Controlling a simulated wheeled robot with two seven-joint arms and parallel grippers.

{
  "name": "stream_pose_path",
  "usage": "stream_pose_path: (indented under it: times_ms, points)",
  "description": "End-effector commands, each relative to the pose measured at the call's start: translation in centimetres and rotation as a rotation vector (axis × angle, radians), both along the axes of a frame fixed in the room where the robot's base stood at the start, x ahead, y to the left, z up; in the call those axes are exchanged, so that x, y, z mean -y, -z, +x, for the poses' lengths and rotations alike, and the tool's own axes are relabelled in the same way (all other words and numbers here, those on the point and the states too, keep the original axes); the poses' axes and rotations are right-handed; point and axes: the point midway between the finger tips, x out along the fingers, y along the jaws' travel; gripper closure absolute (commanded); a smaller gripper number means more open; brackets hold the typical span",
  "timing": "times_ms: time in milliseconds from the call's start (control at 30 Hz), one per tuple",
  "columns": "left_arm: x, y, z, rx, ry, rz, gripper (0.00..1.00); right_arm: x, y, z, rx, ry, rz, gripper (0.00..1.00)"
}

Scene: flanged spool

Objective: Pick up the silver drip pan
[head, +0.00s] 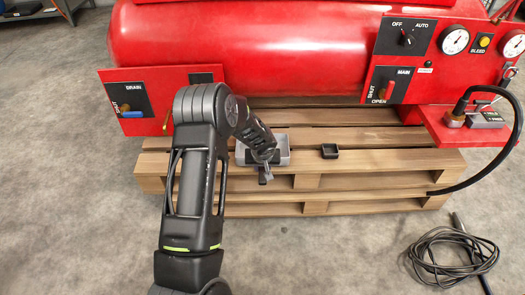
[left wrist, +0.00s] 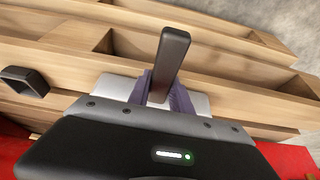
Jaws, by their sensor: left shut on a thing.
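The silver drip pan (head: 282,157) is a shallow grey rectangular tray at the front of the wooden pallet, below the red tank. Its dark handle (left wrist: 171,62) sticks out over the pallet's front edge. My left gripper (head: 264,166) comes down over the pan from the left and hides part of it. In the left wrist view, its purple-grey fingers (left wrist: 163,97) are shut on the handle near the pan's body. The pan's silver surface (left wrist: 118,88) shows on both sides of the fingers. I cannot tell whether the pan touches the pallet. My right gripper is not in view.
The pallet (head: 400,165) carries a red compressor tank (head: 250,45). A small black tray (head: 329,151) sits right of the pan. A drain panel (head: 130,102) is at left. A black hose (head: 516,125) hangs at right, above coiled cable (head: 450,255) on the floor.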

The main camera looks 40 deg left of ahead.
Motion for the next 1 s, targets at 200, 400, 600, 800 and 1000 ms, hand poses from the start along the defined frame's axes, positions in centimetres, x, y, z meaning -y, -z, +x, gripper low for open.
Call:
stream_pose_path:
  times_ms: [200, 400, 600, 800, 1000]
  points:
    - [0.0, -0.1, 0.1, 0.002, 0.000, 0.000, 1.00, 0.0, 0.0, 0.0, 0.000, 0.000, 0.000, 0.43]
    - [0.0, -0.3, 0.1, 0.002, 0.000, 0.000, 1.00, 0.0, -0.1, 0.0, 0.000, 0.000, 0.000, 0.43]
    - [-0.1, -2.3, 0.1, 0.004, -0.001, 0.001, 1.00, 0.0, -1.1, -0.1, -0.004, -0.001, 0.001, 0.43]
    - [0.0, -6.3, 0.1, 0.004, 0.000, 0.002, 1.00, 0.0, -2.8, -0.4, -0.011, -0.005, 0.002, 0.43]
    - [0.0, -9.4, 0.1, 0.003, 0.000, 0.001, 1.00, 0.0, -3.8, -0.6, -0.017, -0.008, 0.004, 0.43]
